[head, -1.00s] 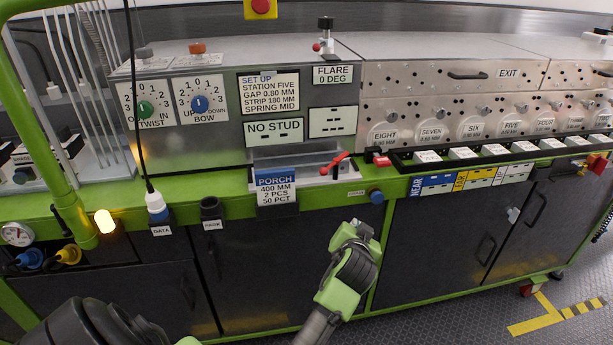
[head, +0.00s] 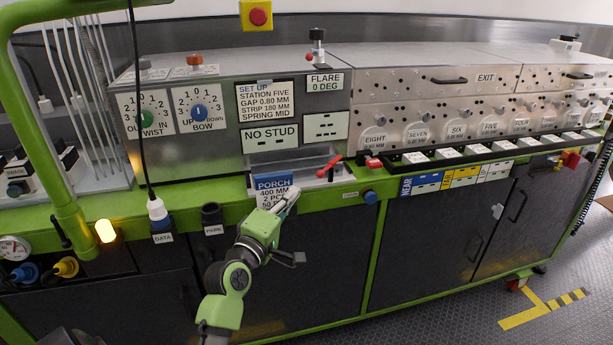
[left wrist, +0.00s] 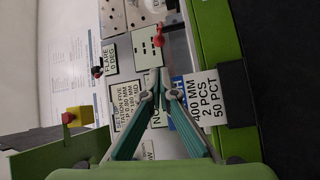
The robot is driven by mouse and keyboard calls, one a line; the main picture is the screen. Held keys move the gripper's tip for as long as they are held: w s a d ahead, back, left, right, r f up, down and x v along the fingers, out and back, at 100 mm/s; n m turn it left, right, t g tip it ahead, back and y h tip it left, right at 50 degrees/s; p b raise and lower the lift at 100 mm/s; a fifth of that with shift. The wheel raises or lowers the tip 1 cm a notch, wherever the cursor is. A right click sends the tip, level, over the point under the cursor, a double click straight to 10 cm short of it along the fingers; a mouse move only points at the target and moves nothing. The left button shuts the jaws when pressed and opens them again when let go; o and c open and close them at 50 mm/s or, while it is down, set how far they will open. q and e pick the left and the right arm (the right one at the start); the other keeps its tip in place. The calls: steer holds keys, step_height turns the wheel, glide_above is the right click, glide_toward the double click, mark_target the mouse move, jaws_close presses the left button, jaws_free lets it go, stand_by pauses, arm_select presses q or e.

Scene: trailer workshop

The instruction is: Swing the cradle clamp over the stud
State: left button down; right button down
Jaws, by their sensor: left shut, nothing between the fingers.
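I cannot pick out the stud; a sign reading "NO STUD" (head: 270,138) is on the panel above. My left gripper (head: 292,194) is shut and empty, in front of the porch label, to the left of and below the clamp. In the left wrist view its fingers (left wrist: 162,88) come together over the sign area. My right gripper is not in view.
The porch label (head: 272,185) hangs from the green rail, partly covered by my gripper. A red block (head: 369,161) and a blue knob (head: 370,197) are right of the clamp. A black cable (head: 143,110) hangs at the left.

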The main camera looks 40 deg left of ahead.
arm_select(q)
steer(key=shift+w, duration=0.2)
steer(key=p, duration=0.1)
glide_toward(330, 165)
steer(key=w+a, duration=0.3)
steer(key=a, duration=0.1)
steer(key=shift+r, duration=0.3)
